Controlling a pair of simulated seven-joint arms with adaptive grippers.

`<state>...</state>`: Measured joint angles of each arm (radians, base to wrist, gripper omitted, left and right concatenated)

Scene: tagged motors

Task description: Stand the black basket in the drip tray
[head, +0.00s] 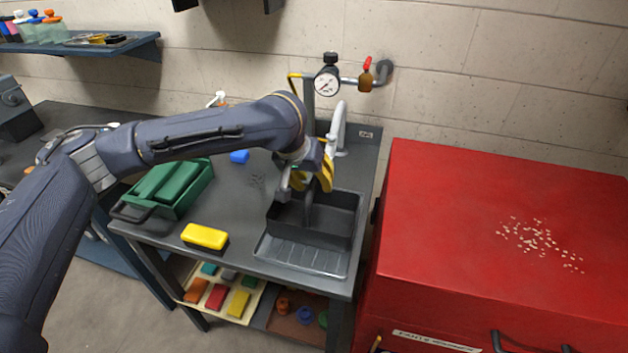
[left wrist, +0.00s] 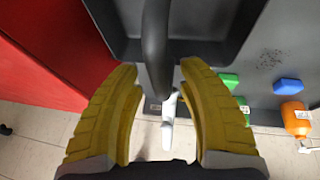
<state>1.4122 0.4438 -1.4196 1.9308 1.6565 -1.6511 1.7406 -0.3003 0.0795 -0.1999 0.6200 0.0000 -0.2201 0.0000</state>
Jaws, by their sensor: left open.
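The black basket (head: 335,217) is an open box with a dark handle, upright at the back of the grey ribbed drip tray (head: 298,256). From this angle I cannot tell whether its base rests inside the tray rim. My left gripper (head: 312,178) is above the basket, pointing down, at the top of the handle. In the left wrist view the yellow fingers (left wrist: 160,105) are open, one on each side of the basket's handle (left wrist: 156,60), with gaps visible. My right gripper is not in view.
A green toolbox (head: 170,189) and a yellow-topped block (head: 205,237) stand left on the bench. A tap with a gauge (head: 327,82) rises behind the basket. A red cabinet (head: 480,240) stands close on the right. The wrist view shows an orange bottle (left wrist: 296,118).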

